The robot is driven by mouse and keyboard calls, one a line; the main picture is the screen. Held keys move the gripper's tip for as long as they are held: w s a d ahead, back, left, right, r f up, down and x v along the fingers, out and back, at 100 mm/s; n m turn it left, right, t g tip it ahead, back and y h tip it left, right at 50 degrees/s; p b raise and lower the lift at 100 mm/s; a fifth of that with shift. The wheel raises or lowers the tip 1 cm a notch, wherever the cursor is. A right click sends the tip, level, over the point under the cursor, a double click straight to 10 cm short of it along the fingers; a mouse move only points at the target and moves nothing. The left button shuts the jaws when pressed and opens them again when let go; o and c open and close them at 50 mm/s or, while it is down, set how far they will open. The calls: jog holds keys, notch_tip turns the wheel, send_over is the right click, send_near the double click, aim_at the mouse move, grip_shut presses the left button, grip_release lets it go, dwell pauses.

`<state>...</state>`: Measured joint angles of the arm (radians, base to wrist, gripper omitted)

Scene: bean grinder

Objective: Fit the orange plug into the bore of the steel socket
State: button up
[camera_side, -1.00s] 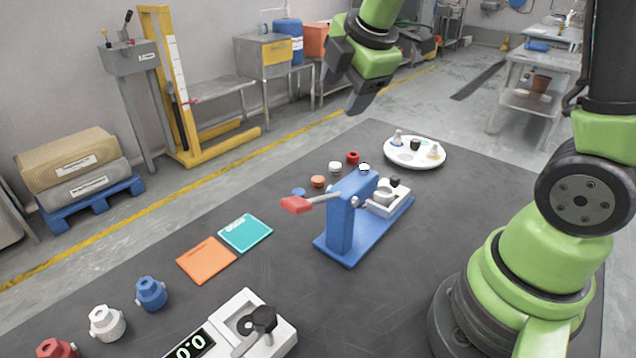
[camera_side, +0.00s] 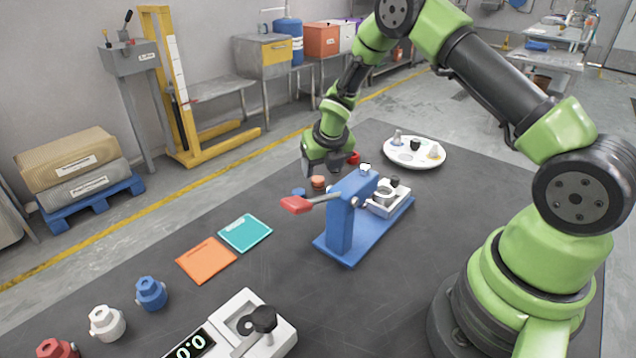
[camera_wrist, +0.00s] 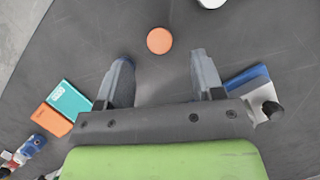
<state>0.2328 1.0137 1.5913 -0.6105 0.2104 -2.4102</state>
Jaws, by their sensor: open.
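The orange plug (camera_side: 318,181), a small round piece, stands on the dark table left of the blue press. In the wrist view the orange plug (camera_wrist: 159,40) shows as a disc ahead of and between my fingertips, not touched by them. My gripper (camera_side: 328,168) is open and empty above the table, close to the plug; its two spread fingers show in the wrist view (camera_wrist: 161,57). A grey metal ring, likely the steel socket (camera_side: 384,194), sits in the white holder on the press base. Its bore is too small to make out.
The blue press (camera_side: 342,222) with its red-tipped lever stands right of the plug. Small blue (camera_side: 298,191) and red (camera_side: 353,158) pieces are near the plug. A round white tray (camera_side: 428,159) lies behind. Orange (camera_side: 206,260) and teal (camera_side: 245,233) pads lie front left.

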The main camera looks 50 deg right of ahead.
aim_at(318, 178)
jog(key=x, duration=0.5)
jog(key=shift+w, duration=0.1)
jog(key=shift+c, duration=0.3)
jog(key=c, duration=0.9)
